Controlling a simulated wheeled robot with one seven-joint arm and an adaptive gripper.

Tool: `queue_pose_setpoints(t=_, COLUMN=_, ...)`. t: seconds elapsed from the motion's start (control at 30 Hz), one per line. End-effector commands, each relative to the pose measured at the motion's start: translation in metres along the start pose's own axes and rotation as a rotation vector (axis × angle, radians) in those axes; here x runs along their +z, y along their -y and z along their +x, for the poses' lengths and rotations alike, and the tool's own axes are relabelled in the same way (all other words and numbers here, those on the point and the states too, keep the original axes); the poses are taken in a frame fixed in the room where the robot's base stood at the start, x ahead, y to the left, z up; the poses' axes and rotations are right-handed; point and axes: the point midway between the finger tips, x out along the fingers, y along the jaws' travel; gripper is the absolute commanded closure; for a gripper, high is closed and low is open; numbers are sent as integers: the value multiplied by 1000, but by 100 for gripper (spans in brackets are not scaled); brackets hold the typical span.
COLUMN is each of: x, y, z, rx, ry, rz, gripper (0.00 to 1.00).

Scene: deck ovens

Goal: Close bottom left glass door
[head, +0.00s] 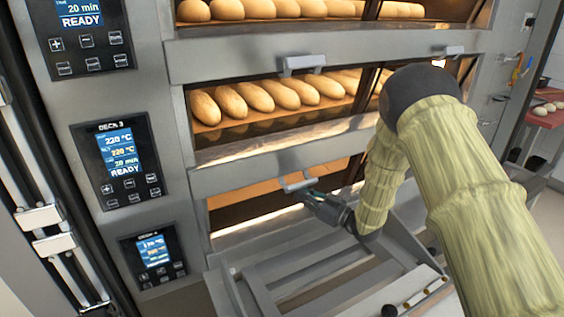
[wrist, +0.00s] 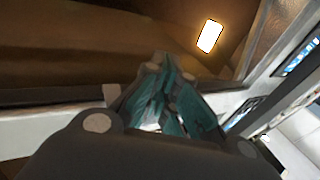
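The bottom left glass door (head: 250,206) is in the lowest oven deck in the head view, beside the lowest control panel. Its small grey handle (head: 297,184) sits below the grey bar above, with an orange-lit strip between them, so the door looks tilted rather than flush. My gripper (head: 312,197) is just below and right of this handle, very near it; contact cannot be told. In the wrist view my gripper's teal fingers (wrist: 163,72) converge at the tips, with nothing visible held between them. Brown glass or oven interior lies beyond, with a bright lamp (wrist: 210,36).
Decks above hold loaves (head: 262,96) behind glass. Control panels (head: 120,160) line the left. A grey slatted frame (head: 320,270) stands low in front of the oven. My arm hides much of the right-hand doors. A red table (head: 545,115) is at far right.

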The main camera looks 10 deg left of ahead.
Motion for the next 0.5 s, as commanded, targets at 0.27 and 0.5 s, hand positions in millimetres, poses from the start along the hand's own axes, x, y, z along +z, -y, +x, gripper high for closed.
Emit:
queue_pose_setpoints(t=0.27, x=-18, y=-1, z=2, rx=0, ry=-4, rz=-3, gripper=100)
queue_pose_setpoints(t=0.5, x=-28, y=0, z=2, rx=1, ry=-3, rz=-2, gripper=100)
